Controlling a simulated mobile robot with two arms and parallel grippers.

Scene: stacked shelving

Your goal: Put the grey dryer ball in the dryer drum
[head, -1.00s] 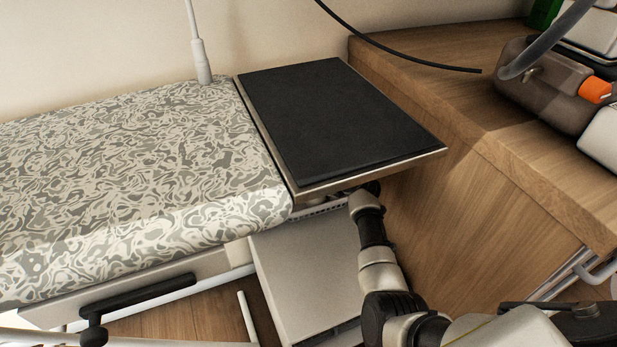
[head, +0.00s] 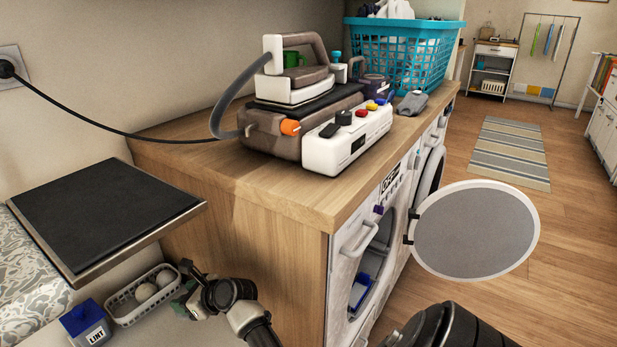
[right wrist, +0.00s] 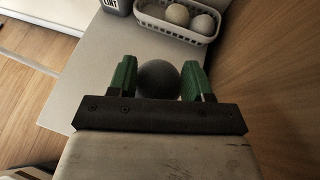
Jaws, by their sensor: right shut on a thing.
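My right gripper (head: 184,298) is low beside the wooden counter's end, next to a white basket (head: 122,312). In the right wrist view its green fingers (right wrist: 159,78) are shut on a dark grey ball (right wrist: 158,79). The ball cannot be made out in the head view. The basket holds a beige ball (right wrist: 177,15) and a light grey ball (right wrist: 203,24). Under the counter, a front-loading machine has an opening (head: 372,275) with something blue inside. A round door (head: 475,230) stands wide open. I cannot tell which machine is the dryer. My left gripper is out of view.
The wooden counter (head: 280,205) carries a steamer-like appliance (head: 300,125) with a hose and a turquoise laundry basket (head: 400,55). A black-topped board (head: 105,215) overhangs at left. A blue LINT box (head: 86,322) stands by the white basket. Open floor (head: 545,280) lies right of the machines.

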